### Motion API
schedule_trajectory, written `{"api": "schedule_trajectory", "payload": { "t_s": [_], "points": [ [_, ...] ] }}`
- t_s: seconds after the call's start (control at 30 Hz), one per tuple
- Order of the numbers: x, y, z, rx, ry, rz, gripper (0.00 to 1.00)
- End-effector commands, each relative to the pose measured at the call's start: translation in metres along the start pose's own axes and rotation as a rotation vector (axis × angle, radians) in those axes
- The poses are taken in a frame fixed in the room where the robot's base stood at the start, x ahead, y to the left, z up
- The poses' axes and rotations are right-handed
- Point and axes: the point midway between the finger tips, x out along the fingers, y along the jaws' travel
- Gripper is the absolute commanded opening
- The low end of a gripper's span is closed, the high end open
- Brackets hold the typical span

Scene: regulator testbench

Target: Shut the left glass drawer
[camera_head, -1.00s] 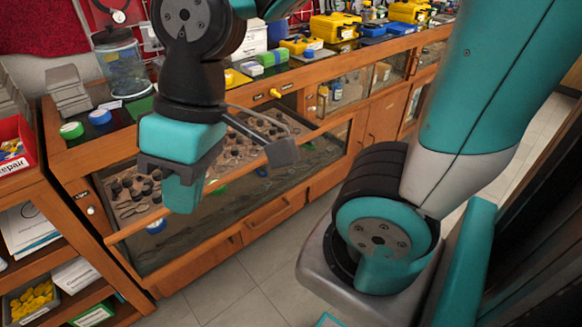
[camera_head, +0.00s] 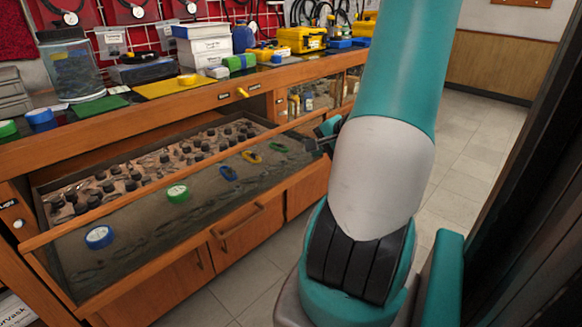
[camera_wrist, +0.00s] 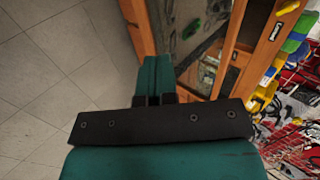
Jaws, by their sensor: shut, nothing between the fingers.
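The left glass drawer stands pulled out below the counter in the head view, its wooden front rail (camera_head: 160,188) jutting forward of the cabinet. Many black knobs lie in it, with several coloured tape rolls along a grey strip. My gripper (camera_head: 326,132) is near the right end of this rail, partly hidden by my arm. Contact with the rail cannot be told. In the wrist view my gripper (camera_wrist: 156,62) is shut and empty, its teal fingers together. Wooden cabinet fronts and a glazed drawer section (camera_wrist: 190,30) lie beyond and to the right of the fingers.
The counter (camera_head: 150,108) above carries a glass jar (camera_head: 70,65), boxes and yellow cases. Cupboard doors with a handle (camera_head: 238,225) stand below the drawer. Free tiled floor (camera_head: 465,140) lies to the right. A dark upright panel (camera_head: 540,200) closes the right edge.

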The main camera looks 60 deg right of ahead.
Motion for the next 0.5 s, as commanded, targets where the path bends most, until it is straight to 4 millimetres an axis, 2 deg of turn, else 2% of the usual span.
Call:
{"api": "schedule_trajectory", "payload": {
  "t_s": [0.03,0.17,0.27,0.5],
  "points": [
    [0.001,0.006,-0.005,0.020,0.014,-0.004,0.00],
    [0.009,0.009,-0.009,0.032,0.022,-0.006,0.00],
    [0.025,0.009,-0.008,0.030,0.019,-0.005,0.00],
    [0.078,0.009,-0.008,0.027,0.017,-0.004,0.00]
  ]
}}
